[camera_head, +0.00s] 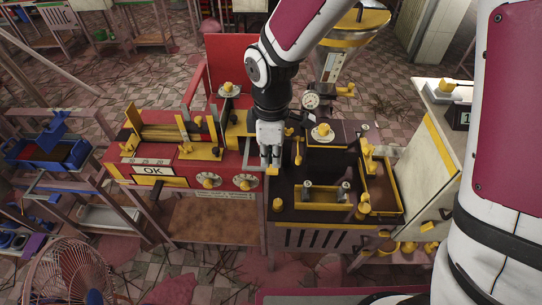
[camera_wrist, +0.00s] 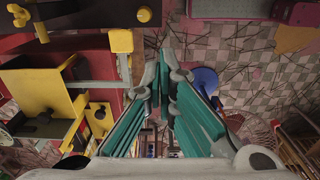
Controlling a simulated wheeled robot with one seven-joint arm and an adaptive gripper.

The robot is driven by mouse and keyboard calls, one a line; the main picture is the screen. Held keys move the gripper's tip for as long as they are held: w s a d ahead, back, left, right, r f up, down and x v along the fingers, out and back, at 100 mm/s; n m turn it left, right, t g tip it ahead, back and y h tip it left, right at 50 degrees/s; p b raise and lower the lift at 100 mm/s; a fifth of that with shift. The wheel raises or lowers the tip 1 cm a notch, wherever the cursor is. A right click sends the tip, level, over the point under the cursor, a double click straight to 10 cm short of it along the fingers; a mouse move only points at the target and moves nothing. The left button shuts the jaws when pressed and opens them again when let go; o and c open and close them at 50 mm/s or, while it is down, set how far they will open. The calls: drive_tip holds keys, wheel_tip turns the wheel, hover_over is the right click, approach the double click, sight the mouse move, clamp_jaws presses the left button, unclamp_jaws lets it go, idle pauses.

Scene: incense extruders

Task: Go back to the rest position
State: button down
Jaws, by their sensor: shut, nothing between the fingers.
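My gripper (camera_head: 270,162) hangs from my arm in the head view, fingers down, in front of the machine bench between its red left part and dark right part. In the wrist view my gripper (camera_wrist: 161,88) shows teal finger pads with their tips together and nothing between them. The red machine (camera_head: 165,150) has yellow fittings, knobs and an "OK" plate on its front. A yellow block and lever (camera_wrist: 120,42) show to the left of the fingers in the wrist view. Whether the gripper touches the bench cannot be told.
A dark worktop (camera_head: 290,205) with yellow knobs and a yellow-edged tray stands right of my gripper. A cream cabinet (camera_head: 430,155) is at the right. A fan (camera_head: 78,270) and a rack with a blue bin (camera_head: 45,155) stand at the left. Tiled floor lies behind the bench.

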idle(0.5)
drive_tip(key=s+d+r+m+t, duration=0.3)
drive_tip(key=d+r+m, duration=0.75)
drive_tip(key=r, duration=0.55)
drive_tip(key=s+d+r+m+t, duration=0.2)
drive_tip(key=s+d+r+m, duration=0.5)
drive_tip(key=s+d, duration=0.2)
drive_tip(key=shift+s+r+t, duration=0.25)
drive_tip(key=shift+s+t, duration=0.15)
drive_tip(key=shift+s, duration=0.8)
